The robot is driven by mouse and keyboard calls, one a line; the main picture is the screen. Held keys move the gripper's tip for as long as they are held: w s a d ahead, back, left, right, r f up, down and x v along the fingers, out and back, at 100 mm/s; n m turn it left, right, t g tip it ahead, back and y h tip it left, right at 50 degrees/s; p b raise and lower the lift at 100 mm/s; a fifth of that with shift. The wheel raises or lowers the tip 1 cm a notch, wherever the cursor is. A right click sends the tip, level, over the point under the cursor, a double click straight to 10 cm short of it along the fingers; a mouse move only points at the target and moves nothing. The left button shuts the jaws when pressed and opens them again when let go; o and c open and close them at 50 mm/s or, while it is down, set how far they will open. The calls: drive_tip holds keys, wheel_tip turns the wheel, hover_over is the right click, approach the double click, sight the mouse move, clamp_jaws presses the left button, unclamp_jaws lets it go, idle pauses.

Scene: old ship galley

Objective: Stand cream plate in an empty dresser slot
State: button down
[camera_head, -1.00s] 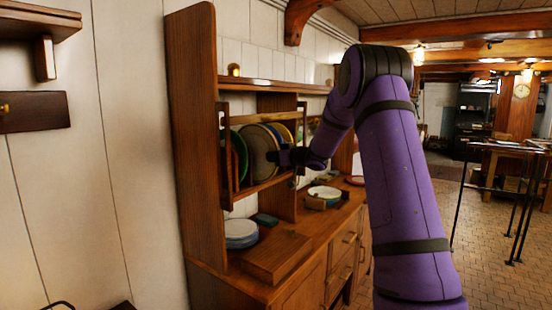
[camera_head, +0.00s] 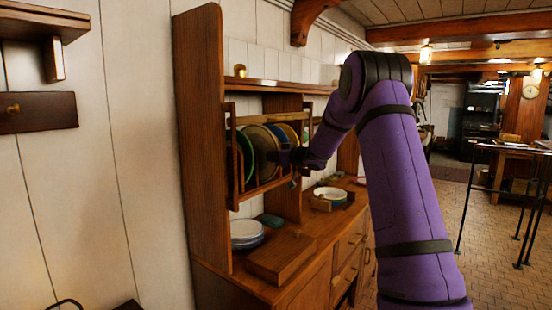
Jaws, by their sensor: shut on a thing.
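The cream plate (camera_head: 259,146) stands on edge in the rack of the wooden dresser (camera_head: 208,150), its face turned toward me. My gripper (camera_head: 287,156) is at the plate's right edge, shut on it. The fingertips are small and dark, and the arm partly hides them. A green plate (camera_head: 245,158) stands on edge just left of the cream plate. Blue and yellow plates (camera_head: 287,133) stand to its right, partly hidden behind it and the gripper. I cannot tell whether the cream plate's lower edge rests on the rack floor.
On the counter are a stack of pale plates (camera_head: 246,233), a wooden box (camera_head: 281,259), a teal item (camera_head: 271,220) and white plates in a wooden holder (camera_head: 331,195). The rack's front rail (camera_head: 266,187) and posts border the slots.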

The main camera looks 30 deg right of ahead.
sight(263, 158)
drive_tip(key=shift+r+x, duration=0.2)
drive_tip(key=shift+x, duration=1.4)
drive_tip(key=shift+r+x, duration=0.2)
drive_tip(key=shift+x, duration=1.35)
drive_tip(key=shift+w+a+f, duration=0.1)
drive_tip(key=shift+w+f, duration=0.1)
drive_tip(key=shift+f, duration=0.5)
drive_tip(key=c, duration=1.1)
unclamp_jaws()
drive_tip(key=shift+o, duration=1)
drive_tip(key=shift+f, duration=0.15)
drive_tip(key=shift+a, duration=0.15)
drive_tip(key=shift+v, duration=0.95)
